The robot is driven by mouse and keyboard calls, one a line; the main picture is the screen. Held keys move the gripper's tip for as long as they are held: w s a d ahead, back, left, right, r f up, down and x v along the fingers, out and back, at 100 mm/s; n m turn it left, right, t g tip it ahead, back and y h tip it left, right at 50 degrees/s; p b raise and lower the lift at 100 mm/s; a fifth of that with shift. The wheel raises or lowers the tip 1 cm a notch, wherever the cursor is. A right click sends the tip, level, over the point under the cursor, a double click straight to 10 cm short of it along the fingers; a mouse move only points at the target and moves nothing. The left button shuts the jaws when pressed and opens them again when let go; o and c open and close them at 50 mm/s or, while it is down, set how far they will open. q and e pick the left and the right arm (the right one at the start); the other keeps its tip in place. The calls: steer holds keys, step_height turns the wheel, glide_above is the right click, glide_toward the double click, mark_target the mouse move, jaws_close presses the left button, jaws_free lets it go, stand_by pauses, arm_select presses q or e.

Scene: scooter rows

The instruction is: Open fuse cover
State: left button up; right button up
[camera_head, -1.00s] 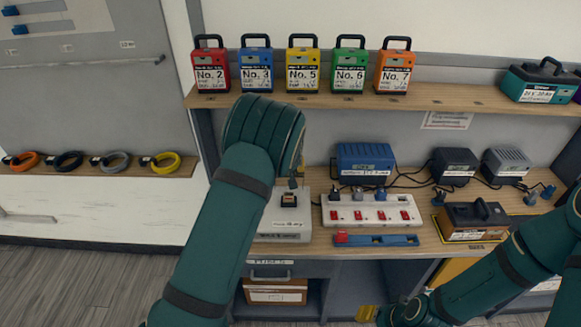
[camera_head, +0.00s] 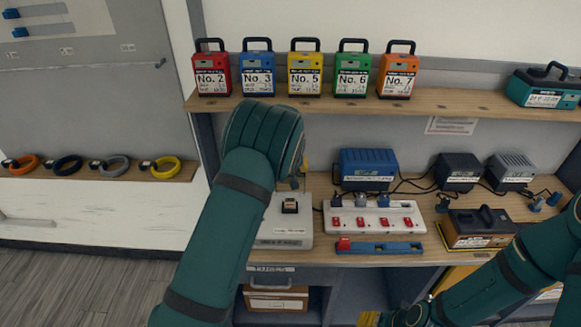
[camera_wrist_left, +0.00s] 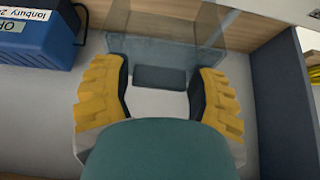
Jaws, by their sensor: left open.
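The white fuse box (camera_head: 285,232) sits at the left end of the bench, with a small dark switch (camera_head: 290,205) on its top. My left gripper is largely hidden behind my own arm in the head view, above the back of the box; a bit of yellow finger (camera_head: 306,168) shows. In the left wrist view my left gripper (camera_wrist_left: 162,85) is open. Its yellow fingers stand either side of a dark grey block (camera_wrist_left: 160,76) at the edge of a clear cover panel (camera_wrist_left: 165,25). Contact cannot be told. A yellow part of my right gripper (camera_head: 368,318) shows at the bottom edge.
A white power strip (camera_head: 372,215) and a blue-red bar (camera_head: 380,246) lie right of the box. A blue charger (camera_head: 367,168) stands behind them, also in the left wrist view (camera_wrist_left: 35,30). A shelf (camera_head: 440,103) with several coloured cases runs above. A dark side panel (camera_wrist_left: 275,90) stands close by.

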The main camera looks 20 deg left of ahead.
arm_select(q)
steer(key=shift+o, duration=0.5)
steer(key=shift+f, duration=0.3)
steer(key=shift+r, duration=0.35)
steer(key=v, duration=1.1)
steer(key=shift+r, duration=0.2)
steer(key=shift+s, duration=0.15)
steer(key=shift+c, duration=0.4)
